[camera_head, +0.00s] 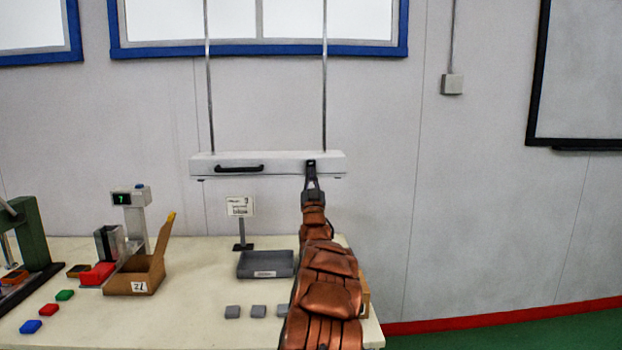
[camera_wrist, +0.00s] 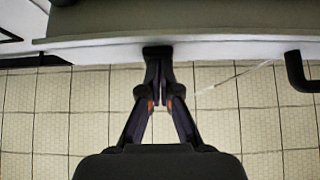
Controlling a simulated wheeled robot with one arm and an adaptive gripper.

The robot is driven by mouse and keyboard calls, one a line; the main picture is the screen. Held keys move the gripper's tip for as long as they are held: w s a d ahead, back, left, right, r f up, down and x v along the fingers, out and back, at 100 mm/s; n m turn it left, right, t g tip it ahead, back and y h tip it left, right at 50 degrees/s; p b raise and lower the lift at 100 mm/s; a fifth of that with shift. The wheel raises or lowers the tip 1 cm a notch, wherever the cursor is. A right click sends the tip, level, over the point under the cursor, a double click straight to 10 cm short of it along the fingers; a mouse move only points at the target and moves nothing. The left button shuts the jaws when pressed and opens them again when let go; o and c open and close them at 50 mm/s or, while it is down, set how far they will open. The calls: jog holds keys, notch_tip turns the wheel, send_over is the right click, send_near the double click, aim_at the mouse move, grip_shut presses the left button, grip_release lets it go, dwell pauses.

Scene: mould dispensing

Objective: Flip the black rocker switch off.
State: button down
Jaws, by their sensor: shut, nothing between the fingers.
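The black rocker switch (camera_wrist: 157,51) is on the edge of the white hanging lamp housing (camera_head: 270,162), right at my fingertips in the wrist view. In the head view it shows as a small dark patch (camera_head: 311,163) near the right end of the housing, partly hidden by my fingers. My gripper (camera_head: 312,181) is shut and empty, reaching up to the housing's front. In the wrist view my gripper (camera_wrist: 158,70) has its fingertips together and appears to touch the switch or sit just short of it. I cannot tell which way the rocker is tipped.
A black handle (camera_head: 239,168) sticks out of the housing left of my gripper. Two rods (camera_head: 324,80) hold the housing above a pale table (camera_head: 205,320). On the table are a cardboard box (camera_head: 135,278), a grey tray (camera_head: 265,265), a sign (camera_head: 240,206) and several small blocks.

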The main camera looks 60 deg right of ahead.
jog(key=shift+f, duration=0.1)
jog(key=shift+s+a+f+b, duration=0.3)
jog(key=shift+s+a+b, duration=0.4)
jog(key=shift+b, duration=0.35)
jog(key=b+v, duration=0.4)
jog(key=v, duration=0.7)
jog(key=shift+w+f, duration=0.2)
jog(key=shift+f, duration=0.25)
jog(key=shift+d, duration=0.15)
jog(key=shift+w, duration=0.1)
